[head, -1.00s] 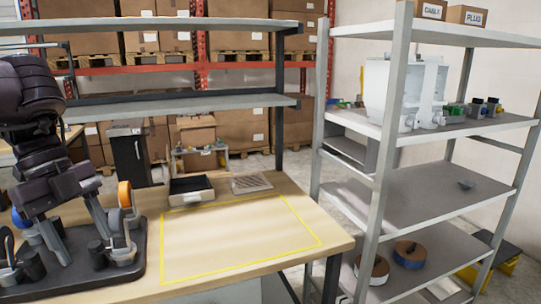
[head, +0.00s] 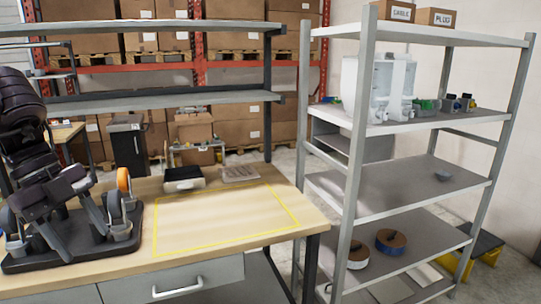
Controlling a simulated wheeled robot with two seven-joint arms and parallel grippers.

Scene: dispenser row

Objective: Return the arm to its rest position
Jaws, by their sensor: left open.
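My left arm comes in from the left edge, its dark links folded down over the near left of the wooden table (head: 232,205). My left gripper (head: 78,236) points down over a dark tray (head: 60,263), with its two grey fingers spread apart and nothing seen between them. On the tray a grey dispenser (head: 121,228) with an orange roll (head: 123,179) stands right of the gripper. Another dispenser with a blue roll (head: 8,220) shows at the left edge, partly cut off. My right gripper is not in view.
A yellow outline (head: 226,245) marks a bare area of the table.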

